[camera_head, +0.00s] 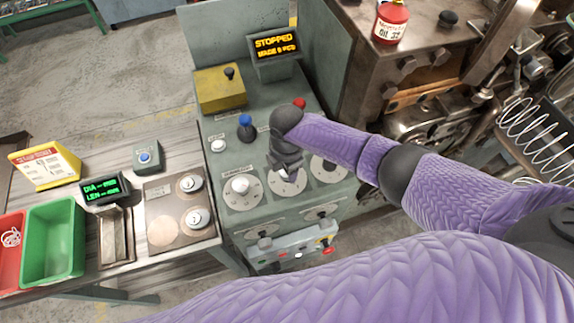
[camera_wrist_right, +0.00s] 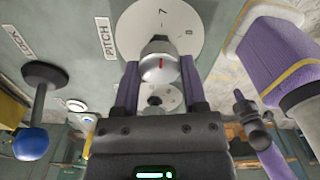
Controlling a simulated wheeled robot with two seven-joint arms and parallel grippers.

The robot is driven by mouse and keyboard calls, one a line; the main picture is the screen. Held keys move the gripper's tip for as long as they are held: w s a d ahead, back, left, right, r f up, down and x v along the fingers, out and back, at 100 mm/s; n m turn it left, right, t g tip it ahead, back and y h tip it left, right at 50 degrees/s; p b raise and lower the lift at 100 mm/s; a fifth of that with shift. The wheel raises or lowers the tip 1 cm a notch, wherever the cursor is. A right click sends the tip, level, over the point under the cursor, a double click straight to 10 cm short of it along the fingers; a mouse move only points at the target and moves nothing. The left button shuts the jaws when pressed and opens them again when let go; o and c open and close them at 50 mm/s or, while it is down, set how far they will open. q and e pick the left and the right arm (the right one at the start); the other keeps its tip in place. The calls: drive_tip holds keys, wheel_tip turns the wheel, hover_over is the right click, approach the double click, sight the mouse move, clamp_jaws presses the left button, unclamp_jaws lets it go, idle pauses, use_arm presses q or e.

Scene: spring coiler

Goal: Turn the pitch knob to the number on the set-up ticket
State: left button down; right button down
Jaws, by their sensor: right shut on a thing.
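The pitch knob (camera_wrist_right: 158,52) is a pale round knob with a red pointer line on a white dial (camera_wrist_right: 188,14) labelled PITCH in the right wrist view. The digits 7 and 8 show at the dial's edge. The red line points roughly toward the 7. My right gripper (camera_wrist_right: 160,80) has a finger on each side of the knob and is shut on it. My left gripper is out of view.
Similar dials (camera_head: 242,190) (camera_head: 328,168) flank the middle one. A blue-topped lever (camera_head: 246,124), a red button (camera_head: 299,103) and a display reading STOPPED (camera_head: 274,44) are behind. A button box (camera_head: 297,248) is in front. A green bin (camera_head: 55,240) is on the left bench.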

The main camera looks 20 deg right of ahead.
drive_tip(key=shift+c, duration=0.7)
unclamp_jaws()
drive_tip(key=shift+r, duration=0.15)
wheel_tip(320, 180, up, 10)
drive_tip(key=p, duration=0.2)
